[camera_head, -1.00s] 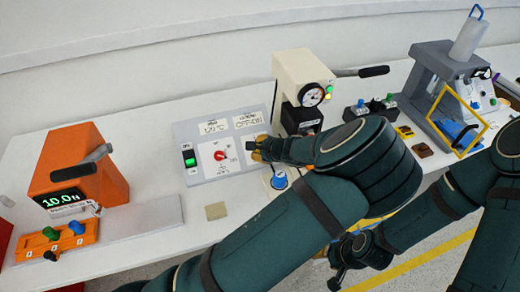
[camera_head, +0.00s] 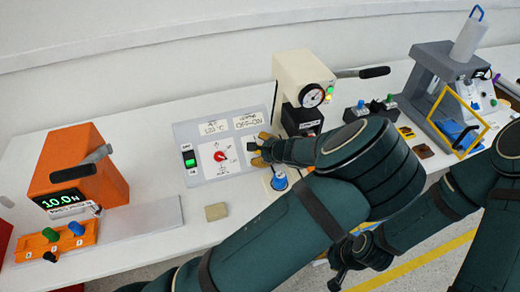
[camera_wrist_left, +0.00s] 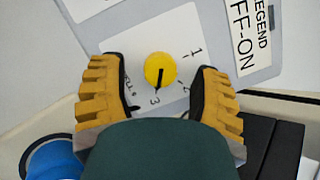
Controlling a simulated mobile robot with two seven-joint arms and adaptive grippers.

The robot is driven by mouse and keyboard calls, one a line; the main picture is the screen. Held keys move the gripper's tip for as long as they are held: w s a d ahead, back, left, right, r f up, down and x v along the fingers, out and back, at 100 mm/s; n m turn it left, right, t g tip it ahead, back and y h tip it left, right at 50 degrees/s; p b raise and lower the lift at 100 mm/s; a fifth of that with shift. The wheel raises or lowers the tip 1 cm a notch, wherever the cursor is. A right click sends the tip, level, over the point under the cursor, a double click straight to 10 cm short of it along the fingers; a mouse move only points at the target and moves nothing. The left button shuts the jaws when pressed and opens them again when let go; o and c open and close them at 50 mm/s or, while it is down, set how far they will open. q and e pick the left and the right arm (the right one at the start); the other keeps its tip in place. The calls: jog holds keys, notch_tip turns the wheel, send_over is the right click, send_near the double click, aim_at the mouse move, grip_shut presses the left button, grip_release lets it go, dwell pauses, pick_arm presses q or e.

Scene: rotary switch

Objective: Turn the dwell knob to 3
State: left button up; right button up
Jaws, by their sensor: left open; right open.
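In the left wrist view, a round yellow knob (camera_wrist_left: 160,70) with a black pointer sits on a white plate marked 1, 2, 3. Its pointer aims at the 3. I cannot read the dial's name there. My left gripper (camera_wrist_left: 155,88) is open, with one yellow-padded finger on each side of the knob and apart from it. In the head view my left gripper (camera_head: 261,153) is over the right part of the grey control panel (camera_head: 184,132) and hides this knob. My right gripper (camera_head: 338,278) is open, low and away from the panel.
The panel also has a red knob (camera_head: 220,156) and a green-lit switch (camera_head: 189,158). A blue knob (camera_head: 279,181) is just below my left gripper. A cream press with a gauge (camera_head: 312,96) stands behind. An orange machine (camera_head: 75,160) is at left.

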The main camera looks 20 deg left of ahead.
pick_arm(q)
jog(key=v, duration=1.1)
jog(key=shift+s+d, duration=0.1)
jog(key=shift+s, duration=0.1)
